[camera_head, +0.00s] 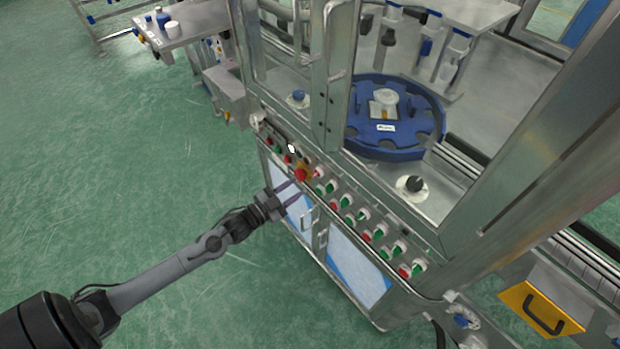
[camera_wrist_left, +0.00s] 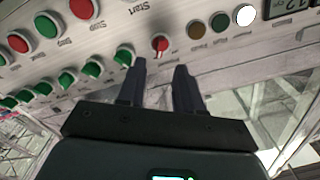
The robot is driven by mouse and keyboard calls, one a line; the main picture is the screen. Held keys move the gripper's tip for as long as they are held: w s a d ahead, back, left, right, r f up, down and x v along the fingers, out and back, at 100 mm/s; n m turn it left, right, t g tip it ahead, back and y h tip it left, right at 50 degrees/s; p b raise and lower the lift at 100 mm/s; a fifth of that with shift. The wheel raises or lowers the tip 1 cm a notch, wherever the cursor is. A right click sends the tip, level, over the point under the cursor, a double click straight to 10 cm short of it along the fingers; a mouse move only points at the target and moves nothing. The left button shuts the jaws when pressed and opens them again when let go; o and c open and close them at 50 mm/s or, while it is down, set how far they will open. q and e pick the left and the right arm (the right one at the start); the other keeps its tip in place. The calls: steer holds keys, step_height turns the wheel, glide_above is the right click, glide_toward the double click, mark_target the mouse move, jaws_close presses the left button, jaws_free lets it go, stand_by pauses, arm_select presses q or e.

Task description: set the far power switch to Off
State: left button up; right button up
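A small red rotary power switch (camera_wrist_left: 159,44) with a light pointer line shows on the control panel (camera_head: 355,207) in the left wrist view, which sees the panel upside down. In the head view, what appears to be the same red switch (camera_head: 318,172) is small, and its setting cannot be read. My left gripper (camera_head: 300,187) is open and empty in front of the panel. In the left wrist view its two fingers (camera_wrist_left: 160,72) point toward the switch, apart from each other, with the switch in line with the gap. No contact is visible. My right gripper is out of view.
Indicator lamps (camera_wrist_left: 220,23) are beside the switch. Metal frame posts rise above the panel, around a blue round table (camera_head: 358,146). The green floor at left is clear.

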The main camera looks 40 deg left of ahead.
mark_target(312, 177)
arm_select(q)
steer(key=shift+w+d+b, duration=0.15)
steer(key=shift+w+d, duration=0.05)
steer(key=shift+w, duration=0.85)
steer(key=shift+w+d+b, duration=0.15)
steer(key=shift+w, duration=0.9)
steer(key=shift+w+d+b, duration=0.15)
steer(key=shift+w+d, duration=0.05)
steer(key=shift+w, duration=0.85)
jaws_close()
